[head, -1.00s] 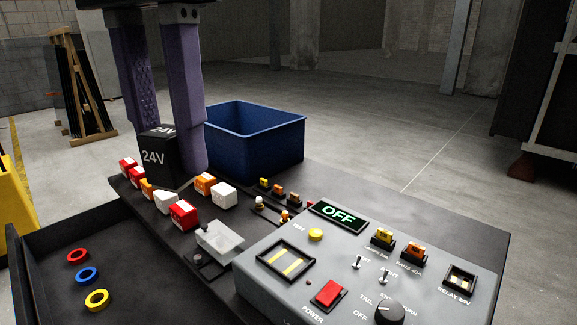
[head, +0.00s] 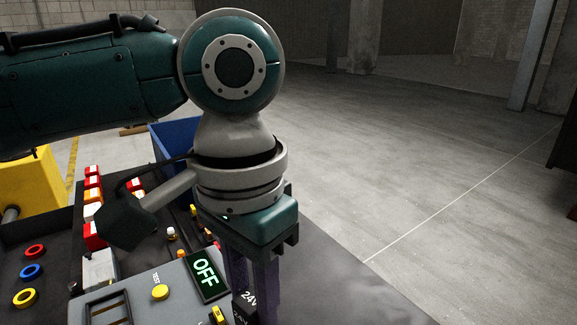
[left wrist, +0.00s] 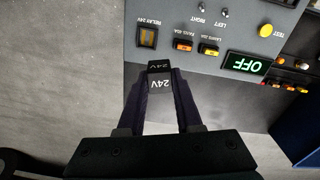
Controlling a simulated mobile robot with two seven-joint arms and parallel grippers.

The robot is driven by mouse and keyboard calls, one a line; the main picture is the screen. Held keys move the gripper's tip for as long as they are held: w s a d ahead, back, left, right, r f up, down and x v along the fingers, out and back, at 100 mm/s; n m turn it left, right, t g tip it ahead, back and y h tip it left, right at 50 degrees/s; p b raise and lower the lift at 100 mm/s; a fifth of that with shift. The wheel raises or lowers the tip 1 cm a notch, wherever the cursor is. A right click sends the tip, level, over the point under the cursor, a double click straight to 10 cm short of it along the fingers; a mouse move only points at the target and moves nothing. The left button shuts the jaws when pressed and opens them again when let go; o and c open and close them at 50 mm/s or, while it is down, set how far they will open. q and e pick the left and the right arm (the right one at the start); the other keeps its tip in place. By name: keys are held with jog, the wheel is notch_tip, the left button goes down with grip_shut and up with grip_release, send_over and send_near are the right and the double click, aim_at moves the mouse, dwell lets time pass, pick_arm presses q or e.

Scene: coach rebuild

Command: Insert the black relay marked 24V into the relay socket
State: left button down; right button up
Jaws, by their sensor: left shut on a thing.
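My left gripper (head: 252,290) is shut on the black relay marked 24V (head: 247,300). In the head view it hangs beside the OFF display, and my arm hides part of the table. In the left wrist view my left gripper (left wrist: 160,85) has the relay (left wrist: 160,75) between its purple fingers. The relay socket (left wrist: 147,36), labelled RELAY 24V, lies on the grey control panel (left wrist: 190,14) just beyond the relay, slightly left of it. The relay is apart from the socket. The socket is out of the head view. My right gripper is not in view.
The panel carries an OFF display (head: 204,273), a yellow TEST button (head: 160,292) and fuses (left wrist: 183,46). Red, white and orange blocks (head: 93,233) stand at the left, near coloured rings (head: 32,271). A blue bin (head: 172,138) stands behind.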

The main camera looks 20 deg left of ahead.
pick_arm(q)
jog(key=s+f+m+b, duration=0.1)
jog(key=f, duration=0.3)
jog(key=s+d+f+m+b, duration=0.1)
jog(key=f+b, duration=0.1)
jog(key=f, duration=0.2)
jog(key=s+d+f+m+b, duration=0.1)
jog(key=f+b, duration=0.1)
jog(key=f, duration=0.1)
jog(key=shift+f, duration=0.4)
dwell(0.5)
jog(key=shift+f+p, duration=0.15)
jog(key=shift+p, duration=0.3)
dwell(0.6)
jog(key=shift+f+b, duration=0.35)
jog(key=shift+f, duration=0.35)
dwell(0.8)
jog(key=c, duration=0.5)
grip_release()
